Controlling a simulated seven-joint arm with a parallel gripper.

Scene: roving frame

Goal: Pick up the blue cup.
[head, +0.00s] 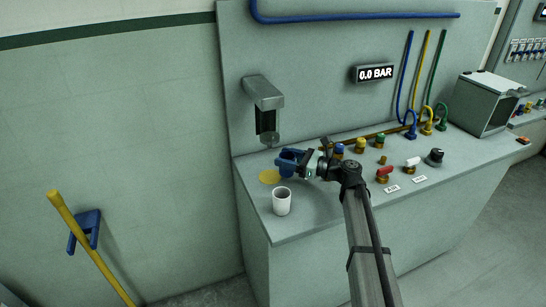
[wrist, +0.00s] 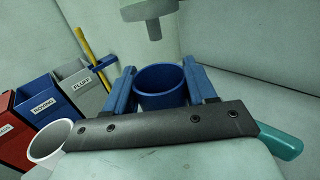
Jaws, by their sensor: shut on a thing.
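A blue cup (wrist: 162,95) is between the two blue fingers of my gripper (wrist: 158,88) in the wrist view, and the fingers are shut on it. In the head view my gripper (head: 290,160) is over the left end of the counter, above or beside a yellow disc (head: 269,176). The cup is hard to tell from the blue fingers there. I cannot tell whether the cup touches the counter.
A white cup (head: 282,202) stands at the counter's front left, close to my gripper. A grey dispenser (head: 264,97) overhangs behind. Coloured valves (head: 383,173) stand to the right on the counter (head: 335,215). Labelled bins (wrist: 48,103) show in the wrist view.

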